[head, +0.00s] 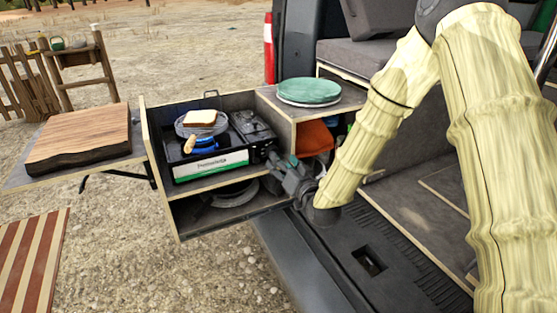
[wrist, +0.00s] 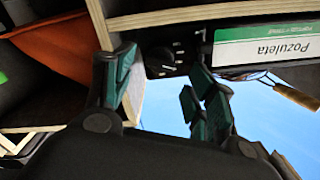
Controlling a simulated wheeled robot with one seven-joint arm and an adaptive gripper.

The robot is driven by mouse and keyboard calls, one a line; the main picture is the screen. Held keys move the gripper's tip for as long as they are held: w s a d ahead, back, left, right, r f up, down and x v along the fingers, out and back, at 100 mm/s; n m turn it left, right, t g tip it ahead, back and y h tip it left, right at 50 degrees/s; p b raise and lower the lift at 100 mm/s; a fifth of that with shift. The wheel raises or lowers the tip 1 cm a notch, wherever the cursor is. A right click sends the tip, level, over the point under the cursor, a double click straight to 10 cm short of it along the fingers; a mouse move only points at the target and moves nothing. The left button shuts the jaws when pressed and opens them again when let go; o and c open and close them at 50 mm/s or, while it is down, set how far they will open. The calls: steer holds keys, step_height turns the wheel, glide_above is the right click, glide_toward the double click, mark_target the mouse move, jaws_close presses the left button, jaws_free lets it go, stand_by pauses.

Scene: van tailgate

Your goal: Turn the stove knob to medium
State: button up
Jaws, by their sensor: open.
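The camp stove (head: 210,168) is a dark box with a white and green front label, set on the upper shelf of the pull-out kitchen. The label (wrist: 265,45) also shows in the wrist view. The stove knob (wrist: 163,58) appears as a dark shape with pale marks on the dark panel left of the label. In the head view my gripper hides the knob area. My gripper (head: 276,170) is open at the right end of the stove front. In the wrist view its dark green fingers (wrist: 163,92) stand either side of the knob area; contact cannot be told.
A pan with bread (head: 201,118) and a blue-and-wood handled item sit on the stove. A wooden side wall and shelf edge border it. A green plate stack (head: 309,91) stands on the right counter, above an orange bag (head: 314,138). A cutting board (head: 80,140) lies at left.

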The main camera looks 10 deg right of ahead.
steer(key=v, duration=0.8)
steer(key=shift+s, duration=0.35)
steer(key=shift+d+f, duration=0.1)
steer(key=shift+f, duration=0.05)
steer(key=s+d+f+g+h+p, duration=0.15)
steer(key=s+f+g+p, duration=0.65)
steer(key=s+f, duration=1.1)
steer(key=s+d+f+g+h+p, duration=0.1)
steer(key=s+f+g, duration=0.2)
steer(key=s, duration=0.4)
steer(key=s+d+f+n+g+h+p, duration=0.1)
steer(key=s+f+g, duration=0.2)
steer(key=s, duration=0.5)
steer(key=s+d+f+g+h+p, duration=0.1)
steer(key=s+f+g, duration=0.2)
steer(key=s, duration=0.4)
steer(key=shift+s+p, duration=0.35)
steer(key=shift+s, duration=0.05)
